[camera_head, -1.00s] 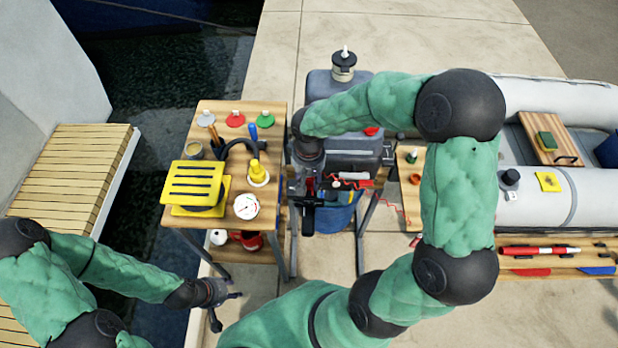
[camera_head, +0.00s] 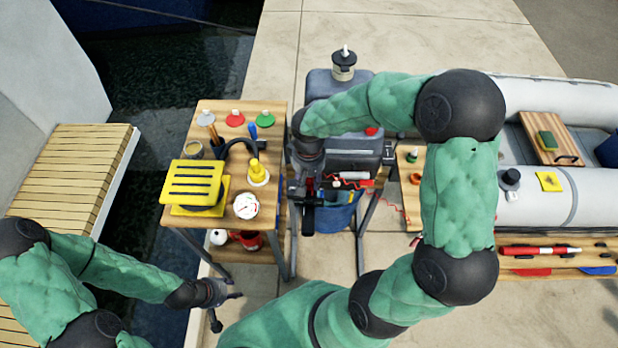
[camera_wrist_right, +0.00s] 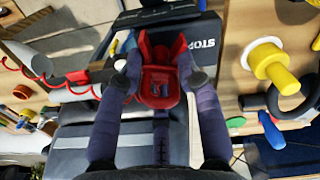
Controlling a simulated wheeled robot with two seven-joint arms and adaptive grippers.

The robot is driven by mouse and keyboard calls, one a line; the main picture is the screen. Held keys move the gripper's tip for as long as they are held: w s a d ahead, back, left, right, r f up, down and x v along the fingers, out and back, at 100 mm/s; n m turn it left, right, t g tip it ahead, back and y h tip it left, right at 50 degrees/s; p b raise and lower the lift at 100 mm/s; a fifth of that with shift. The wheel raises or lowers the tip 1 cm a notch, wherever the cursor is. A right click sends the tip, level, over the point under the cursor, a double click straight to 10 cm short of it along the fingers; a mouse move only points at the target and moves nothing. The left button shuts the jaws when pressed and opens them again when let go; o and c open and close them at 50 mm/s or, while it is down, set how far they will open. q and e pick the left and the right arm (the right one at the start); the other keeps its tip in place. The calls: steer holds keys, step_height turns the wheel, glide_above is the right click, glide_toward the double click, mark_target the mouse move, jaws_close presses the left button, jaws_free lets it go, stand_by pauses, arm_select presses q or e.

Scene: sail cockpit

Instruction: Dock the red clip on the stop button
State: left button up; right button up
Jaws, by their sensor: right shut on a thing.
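My right gripper (camera_wrist_right: 159,80) is shut on the red clip (camera_wrist_right: 160,96), which sits between its two fingertips in the right wrist view. The clip is a red, forked piece with a small blue-grey part in it. Just behind it is a black panel marked STOP (camera_wrist_right: 206,44). The stop button itself is hidden behind the clip, and I cannot tell whether they touch. In the head view my right gripper (camera_head: 308,198) points down at the front of the grey outboard engine (camera_head: 345,150). My left gripper (camera_head: 228,307) is open and empty, low at left.
A wooden cart (camera_head: 275,110) left of the engine carries a yellow slotted block (camera_head: 192,182), a gauge (camera_head: 245,206) and a yellow plug (camera_head: 257,172). A red coiled cord (camera_wrist_right: 40,80) hangs left of the clip. A blue bucket (camera_head: 340,217) stands below the engine.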

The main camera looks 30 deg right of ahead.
steer(key=shift+f, duration=0.4)
steer(key=o, duration=0.7)
steer(key=shift+r, duration=0.2)
steer(key=shift+r+p, duration=3.9)
steer(key=shift+r, duration=1.5)
